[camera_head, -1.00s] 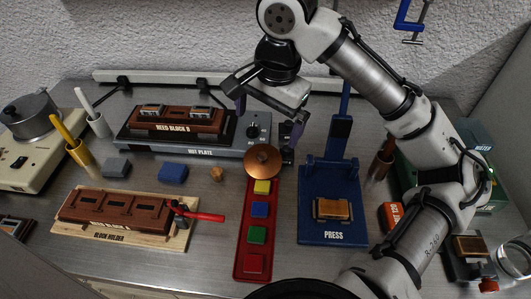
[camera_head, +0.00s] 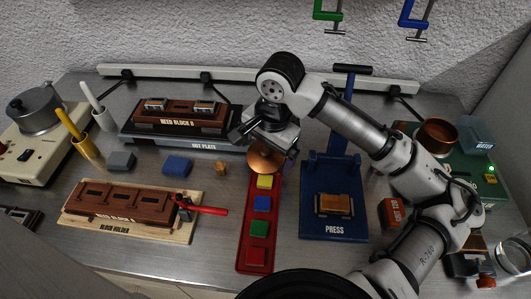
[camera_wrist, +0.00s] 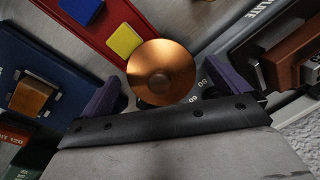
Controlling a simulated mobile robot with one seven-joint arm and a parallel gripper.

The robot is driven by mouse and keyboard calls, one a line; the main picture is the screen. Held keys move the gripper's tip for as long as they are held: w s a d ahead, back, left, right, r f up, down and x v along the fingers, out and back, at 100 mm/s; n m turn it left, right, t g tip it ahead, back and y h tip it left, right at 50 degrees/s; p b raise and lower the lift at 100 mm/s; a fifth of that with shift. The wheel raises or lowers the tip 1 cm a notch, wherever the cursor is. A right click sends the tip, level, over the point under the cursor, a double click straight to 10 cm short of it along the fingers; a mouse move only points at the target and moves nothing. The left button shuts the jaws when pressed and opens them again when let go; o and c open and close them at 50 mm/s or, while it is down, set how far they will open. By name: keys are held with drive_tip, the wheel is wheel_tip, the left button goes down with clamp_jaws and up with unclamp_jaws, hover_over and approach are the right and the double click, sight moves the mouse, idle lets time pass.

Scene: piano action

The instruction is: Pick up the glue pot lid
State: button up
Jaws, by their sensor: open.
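The glue pot lid is a round copper disc with a small knob (camera_head: 264,163), lying by the upper end of the red tray. In the head view my gripper (camera_head: 268,146) is right above it and hides its upper part. In the wrist view the lid (camera_wrist: 161,66) shows nearly whole, knob towards the camera, between the two purple fingers. My gripper is open and holds nothing. I cannot tell how far the fingertips are above the lid.
The red tray (camera_head: 243,236) holds yellow, blue, green and red blocks. The hot plate (camera_head: 205,145) with a reed block stands up left, and the blue press (camera_head: 335,230) stands to the right. A copper pot (camera_head: 436,133) sits at the far right.

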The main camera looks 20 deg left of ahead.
drive_tip(key=c, duration=0.9)
drive_tip(key=shift+r, duration=0.2)
drive_tip(key=shift+c, duration=0.2)
